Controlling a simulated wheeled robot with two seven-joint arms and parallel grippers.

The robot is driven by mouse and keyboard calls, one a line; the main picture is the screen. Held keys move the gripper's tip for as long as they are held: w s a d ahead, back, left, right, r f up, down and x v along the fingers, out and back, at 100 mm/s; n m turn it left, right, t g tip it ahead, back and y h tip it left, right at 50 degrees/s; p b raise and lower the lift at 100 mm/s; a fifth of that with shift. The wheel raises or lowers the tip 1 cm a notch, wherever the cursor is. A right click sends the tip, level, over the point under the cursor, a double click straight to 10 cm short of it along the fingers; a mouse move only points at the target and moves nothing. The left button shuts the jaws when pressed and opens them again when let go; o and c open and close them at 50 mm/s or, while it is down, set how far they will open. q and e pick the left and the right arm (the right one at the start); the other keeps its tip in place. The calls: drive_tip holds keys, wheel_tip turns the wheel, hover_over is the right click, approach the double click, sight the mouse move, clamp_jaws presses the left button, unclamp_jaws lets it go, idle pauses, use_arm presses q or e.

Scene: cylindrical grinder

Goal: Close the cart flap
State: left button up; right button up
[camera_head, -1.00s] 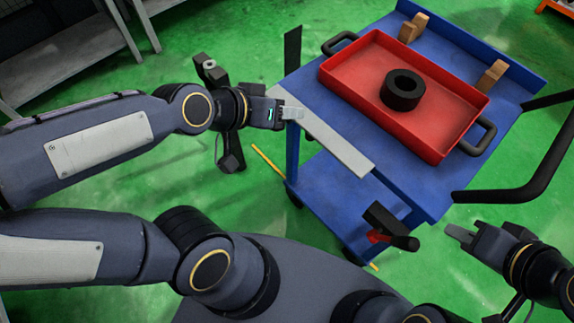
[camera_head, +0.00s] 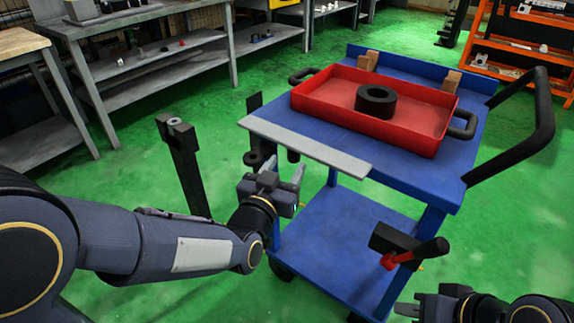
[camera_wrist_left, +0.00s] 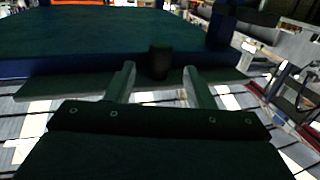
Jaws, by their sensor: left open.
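The blue cart (camera_head: 410,180) stands right of centre in the head view. A long grey panel (camera_head: 310,148), apparently the flap, runs along its near edge and looks roughly level with the top. My left gripper (camera_head: 282,180) is open and empty, below the panel's near edge, fingers pointing up. In the left wrist view its fingers (camera_wrist_left: 158,86) are apart, with a dark knob (camera_wrist_left: 158,62) ahead between them; contact cannot be told. My right gripper (camera_head: 408,304) is at the bottom right, partly cut off, and its opening is unclear.
A red tray (camera_head: 415,135) with a black ring (camera_head: 375,101) and two wooden blocks (camera_head: 451,81) sit on the cart. A black clamp with a red handle (camera_head: 405,258) is at its near right.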

sight(291, 157)
use_arm(q)
drive_tip(key=shift+x, duration=1.7)
drive_tip(key=shift+c, duration=0.2)
